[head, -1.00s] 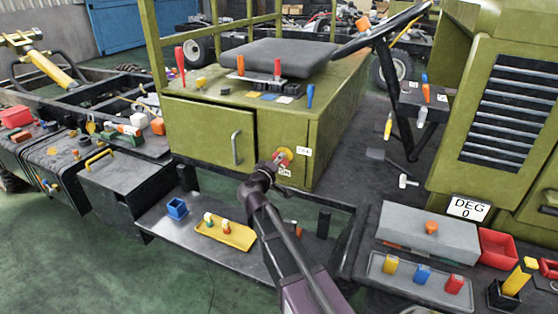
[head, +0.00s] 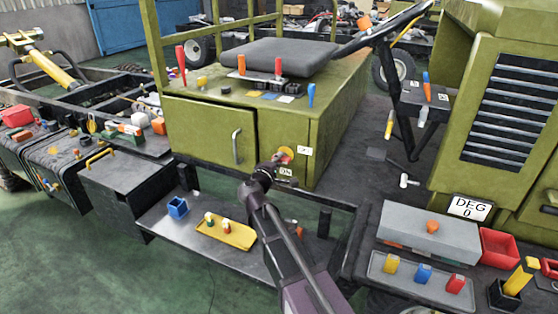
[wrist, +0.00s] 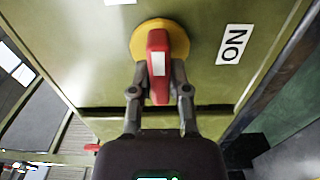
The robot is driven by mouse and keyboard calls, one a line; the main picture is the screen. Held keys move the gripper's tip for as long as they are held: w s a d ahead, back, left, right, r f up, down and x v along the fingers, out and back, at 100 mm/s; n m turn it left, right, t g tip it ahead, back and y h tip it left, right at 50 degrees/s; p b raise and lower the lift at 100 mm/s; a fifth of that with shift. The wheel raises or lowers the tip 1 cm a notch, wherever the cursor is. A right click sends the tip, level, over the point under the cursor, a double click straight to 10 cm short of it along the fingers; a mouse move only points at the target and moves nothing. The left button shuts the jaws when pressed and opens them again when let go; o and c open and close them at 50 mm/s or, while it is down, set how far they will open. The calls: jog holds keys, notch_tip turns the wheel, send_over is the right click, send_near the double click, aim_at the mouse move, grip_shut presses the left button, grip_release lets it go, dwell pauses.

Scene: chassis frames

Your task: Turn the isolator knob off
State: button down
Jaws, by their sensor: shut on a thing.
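The isolator knob has a red handle (wrist: 156,44) with a white mark on a round yellow plate (wrist: 139,36). The knob (head: 286,152) is on the green cabinet's front face, near its right edge, in the head view. My gripper (wrist: 159,70) is shut on the red handle, one finger on each side. In the wrist view the handle stands nearly upright. An ON label (wrist: 235,44) is to its right; another white label is cut off at the top. In the head view my gripper (head: 277,163) partly hides the knob, and the ON label (head: 286,170) is just below it.
The green cabinet (head: 205,128) has a grey door handle (head: 236,147) left of the knob. Below are a yellow tray (head: 240,236) and a blue box (head: 177,207) on a dark shelf. A grey box (head: 405,226) and a steering column stand to the right.

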jog(key=shift+w+r, duration=0.1)
jog(key=shift+w, duration=0.15)
jog(key=c, duration=0.6)
grip_release()
jog(key=shift+s, duration=0.1)
jog(key=shift+s, duration=0.1)
jog(key=v, duration=1.1)
jog(key=shift+s, duration=0.4)
jog(key=shift+a, duration=0.1)
